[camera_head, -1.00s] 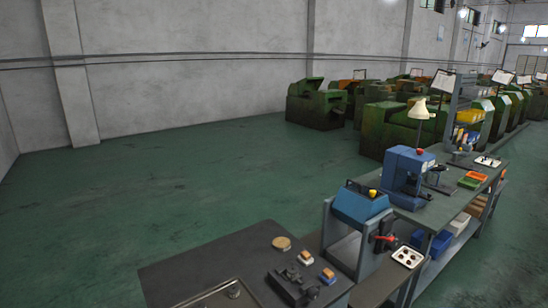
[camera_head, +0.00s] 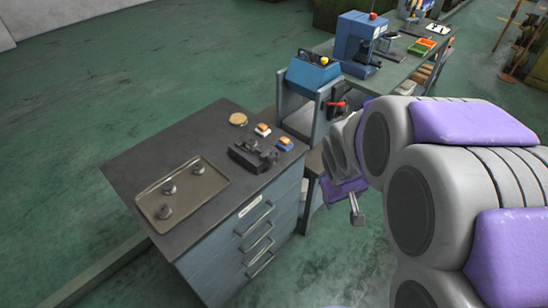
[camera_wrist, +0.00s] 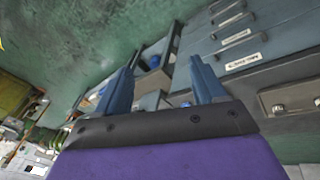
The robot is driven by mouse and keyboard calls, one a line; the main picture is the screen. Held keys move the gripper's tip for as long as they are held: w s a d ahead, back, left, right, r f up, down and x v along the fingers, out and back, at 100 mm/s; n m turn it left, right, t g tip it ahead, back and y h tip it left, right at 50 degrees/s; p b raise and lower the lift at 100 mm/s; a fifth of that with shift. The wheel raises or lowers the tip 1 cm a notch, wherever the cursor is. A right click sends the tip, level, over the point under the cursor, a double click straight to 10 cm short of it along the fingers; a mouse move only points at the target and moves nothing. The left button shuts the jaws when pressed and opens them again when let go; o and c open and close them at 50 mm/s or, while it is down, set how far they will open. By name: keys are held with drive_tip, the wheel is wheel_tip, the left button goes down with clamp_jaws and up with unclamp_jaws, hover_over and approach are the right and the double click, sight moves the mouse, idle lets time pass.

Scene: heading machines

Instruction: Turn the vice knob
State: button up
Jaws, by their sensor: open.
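A black, vice-like block (camera_head: 253,155) lies on the dark top of the drawer bench (camera_head: 215,118) in the head view. Its knob is too small to make out. A dark fixture with a red handle (camera_head: 337,104) sits beside the blue machine, partly behind my arm. I cannot tell which of the two is the task's vice. My gripper (camera_head: 357,213) hangs right of the bench, apart from it. In the wrist view my gripper (camera_wrist: 163,70) has its two blue fingers spread, with nothing between them.
A tray (camera_head: 213,180) with round metal parts lies on the bench. A round tan disc (camera_head: 238,119) and two small coloured blocks (camera_head: 285,143) lie near the black block. A blue machine (camera_head: 312,71) stands behind. Bench drawers (camera_wrist: 237,30) show in the wrist view. Green floor at left is free.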

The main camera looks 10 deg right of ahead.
drive_tip(key=w+d+f+n+t, duration=0.1)
drive_tip(key=w+d+f+t, duration=0.15)
drive_tip(key=w, duration=0.35)
drive_tip(key=w+d+f+n+t, duration=0.1)
drive_tip(key=w+d+f, duration=0.2)
drive_tip(key=w, duration=0.4)
drive_tip(key=n+t+y+p, duration=0.2)
drive_tip(key=n+t+y, duration=0.2)
drive_tip(key=t+y, duration=0.7)
approach(275, 162)
drive_tip(key=w+a, duration=0.1)
drive_tip(key=w, duration=0.1)
drive_tip(key=w+a+r+g+y+b, duration=0.1)
drive_tip(key=w, duration=0.2)
drive_tip(key=w+a+g+y, duration=0.1)
drive_tip(key=w+a, duration=0.1)
drive_tip(key=w, duration=0.1)
drive_tip(key=shift+w+a+r+g+b, duration=0.1)
drive_tip(key=shift+r+g+b, duration=0.15)
drive_tip(key=shift+b, duration=0.1)
drive_tip(key=shift+c, duration=0.4)
